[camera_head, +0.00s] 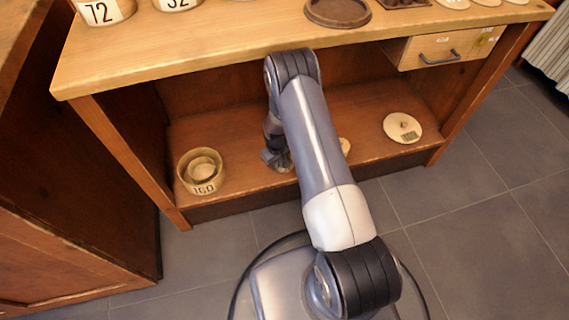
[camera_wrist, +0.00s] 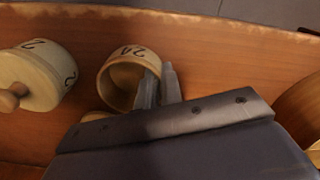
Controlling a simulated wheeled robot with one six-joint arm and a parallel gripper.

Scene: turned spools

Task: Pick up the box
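In the wrist view an open round wooden box (camera_wrist: 116,88) with dark figures on its side stands on the brown shelf. The fingers of my gripper (camera_wrist: 158,87) are at the box's right edge. The left finger overlaps the opening and the right finger lies just outside the wall. The gap between them is narrow, and I cannot tell whether they press on the wall. In the head view my gripper (camera_head: 276,158) is low over the shelf, and my arm hides most of the box there.
A lidded round box (camera_wrist: 38,80) with a knob stands left of the open one. A round box marked 160 (camera_head: 201,174) is at the shelf's left, a pale disc (camera_head: 403,127) at its right. The tabletop (camera_head: 215,45) overhangs the shelf, with a drawer (camera_head: 440,50) beneath.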

